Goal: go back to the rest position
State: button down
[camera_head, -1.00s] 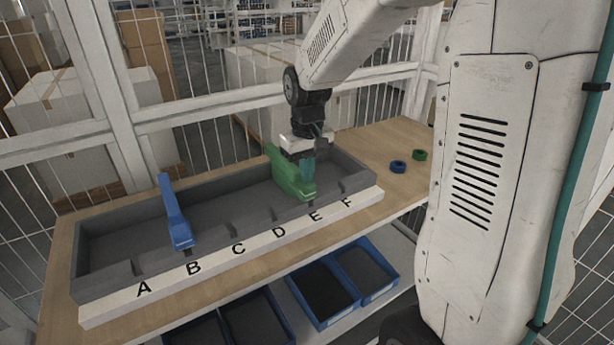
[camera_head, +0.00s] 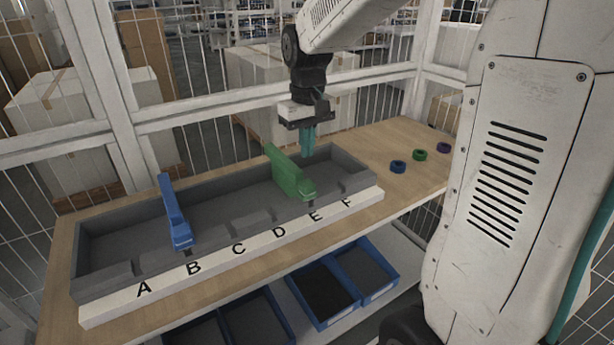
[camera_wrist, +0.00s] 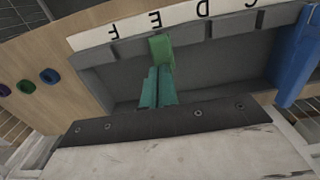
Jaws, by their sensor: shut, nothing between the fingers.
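My gripper (camera_head: 308,142) hangs above the right part of the grey tray (camera_head: 215,205) in the head view, its teal fingers shut and empty. The fingers (camera_wrist: 157,88) also show closed together in the wrist view. A green column piece (camera_head: 290,174) stands in the tray at the slot by letter E, just left of and below my fingers, apart from them in the head view. A blue column piece (camera_head: 175,215) stands tilted in the tray by letter B. It shows at the right edge of the wrist view (camera_wrist: 297,62).
Blue (camera_head: 398,166), green (camera_head: 420,155) and purple (camera_head: 443,147) rings lie on the wooden table (camera_head: 400,135) right of the tray. Blue bins (camera_head: 366,270) stand on a shelf below. A white-framed mesh fence (camera_head: 230,100) runs behind the table.

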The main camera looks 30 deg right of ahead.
jog(key=shift+r, duration=0.95)
jog(key=s+a, duration=0.3)
jog(key=s, duration=0.9)
jog(key=s+a+t, duration=0.1)
jog(key=s+a, duration=0.2)
jog(key=s, duration=1)
jog(key=shift+a+r, duration=0.3)
jog(key=shift+a, duration=0.05)
